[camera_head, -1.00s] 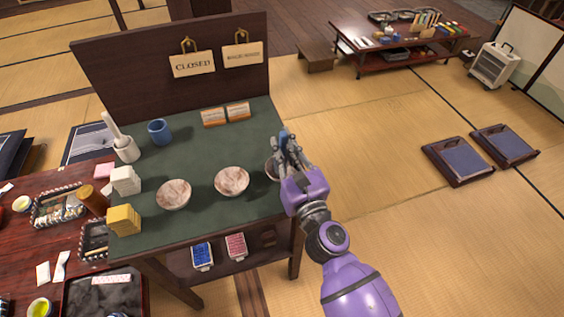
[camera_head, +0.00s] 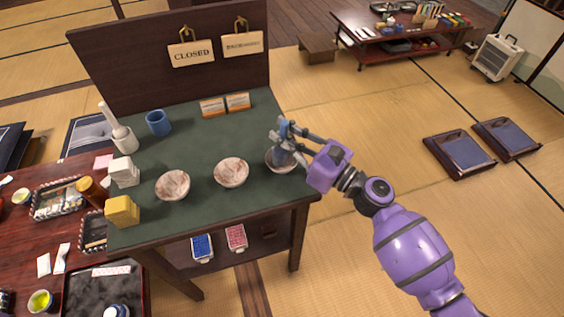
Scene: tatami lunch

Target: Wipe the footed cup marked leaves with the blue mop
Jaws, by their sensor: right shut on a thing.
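My right gripper (camera_head: 283,138) is shut on the blue mop (camera_head: 284,156), at the right edge of the green-topped stand. The mop's head is down at the rightmost bowl-like cup (camera_head: 271,165), seemingly inside it; the gripper and mop hide much of this cup. Two more pale cups with reddish-brown markings stand to its left, a middle one (camera_head: 231,172) and a left one (camera_head: 173,185). I cannot make out at this size which cup is marked with leaves. My left gripper is not in view.
A dark board (camera_head: 110,60) rises behind. Open tatami lies to the right.

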